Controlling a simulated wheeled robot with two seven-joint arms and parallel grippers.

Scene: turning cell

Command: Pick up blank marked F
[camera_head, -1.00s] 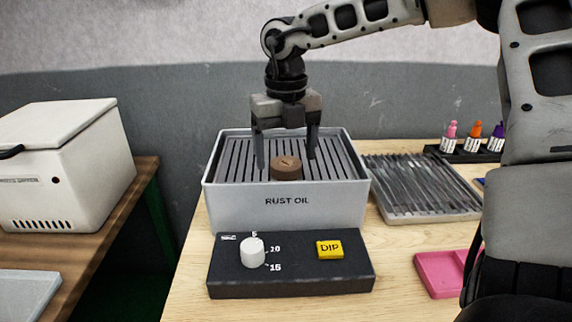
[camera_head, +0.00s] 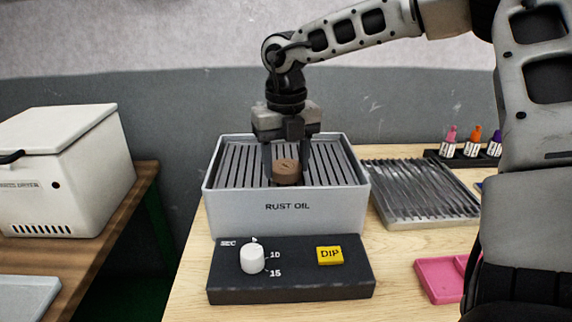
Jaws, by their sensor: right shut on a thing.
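A round brown blank (camera_head: 287,173) is in the grey rust oil tank (camera_head: 287,215), over its slatted rack. A small dark mark shows on top of the blank, too small to read. My right gripper (camera_head: 286,168) reaches down over the tank and is shut on the blank, with one finger at each side. Whether the blank touches the slats cannot be told. My left gripper is not in view.
In front of the tank is a black control box (camera_head: 290,290) with a white knob (camera_head: 253,258) and a yellow DIP button (camera_head: 329,256). A metal slatted tray (camera_head: 425,193), a pink tray (camera_head: 440,277) and a rack of small bottles (camera_head: 472,150) stand to the right. A white lidded box (camera_head: 65,170) stands left.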

